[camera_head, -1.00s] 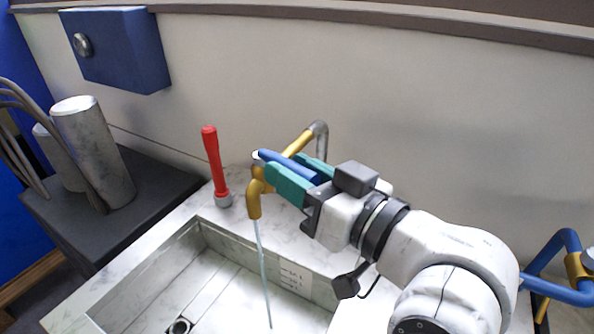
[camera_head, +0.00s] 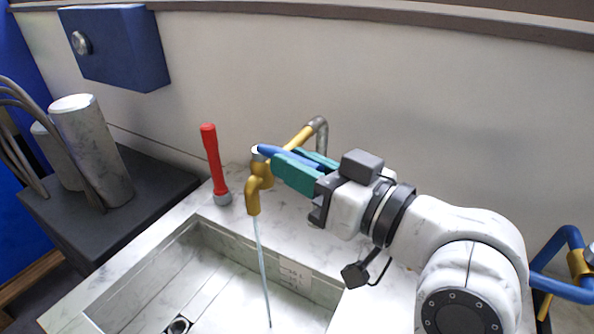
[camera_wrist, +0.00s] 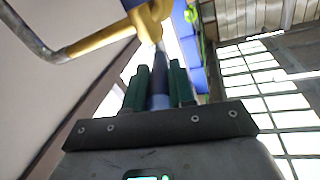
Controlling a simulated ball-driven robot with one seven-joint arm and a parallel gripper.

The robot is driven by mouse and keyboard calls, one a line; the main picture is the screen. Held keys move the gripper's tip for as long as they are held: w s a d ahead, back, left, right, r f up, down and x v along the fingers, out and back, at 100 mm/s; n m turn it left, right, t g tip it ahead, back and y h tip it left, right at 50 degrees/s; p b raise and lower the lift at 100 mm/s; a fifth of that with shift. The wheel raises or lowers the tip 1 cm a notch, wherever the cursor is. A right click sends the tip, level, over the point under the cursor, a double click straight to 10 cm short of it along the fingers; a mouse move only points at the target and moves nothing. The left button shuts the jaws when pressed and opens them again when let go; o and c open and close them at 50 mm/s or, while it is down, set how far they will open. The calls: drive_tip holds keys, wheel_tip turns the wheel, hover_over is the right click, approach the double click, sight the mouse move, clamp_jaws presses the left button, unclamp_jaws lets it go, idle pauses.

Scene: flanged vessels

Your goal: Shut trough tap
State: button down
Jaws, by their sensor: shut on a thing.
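The trough tap (camera_head: 256,190) is brass with a blue lever handle (camera_head: 279,152) on top. A thin stream of water (camera_head: 262,262) runs from its spout into the trough (camera_head: 210,240). My gripper (camera_head: 297,165) has teal fingers, shut on the blue lever from either side. The lever's tip end reaches back between the fingers, and its pivot end shows beyond them. In the wrist view the lever (camera_wrist: 159,82) stands between the two dark green fingers, with the brass tap body (camera_wrist: 150,18) above it.
A red-handled tool or lever (camera_head: 213,160) stands upright on the marble rim left of the tap. Blue piping (camera_head: 560,270) is at the far right. A dark bench with metal cylinders (camera_head: 92,155) is at left.

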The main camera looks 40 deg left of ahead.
drive_tip(key=w+n+g+b, duration=0.1)
drive_tip(key=g, duration=0.1)
drive_tip(key=n+g+b, duration=0.1)
drive_tip(key=g, duration=0.1)
drive_tip(key=shift+w+a+n+h+b, duration=0.1)
drive_tip(key=shift+w+n+h+b, duration=0.2)
drive_tip(key=shift+w+n, duration=0.1)
drive_tip(key=c, duration=0.9)
unclamp_jaws()
drive_tip(key=shift+c, duration=0.2)
drive_tip(key=b+v, duration=0.1)
drive_tip(key=v, duration=0.9)
drive_tip(key=shift+d+b, duration=0.4)
drive_tip(key=shift+w, duration=0.1)
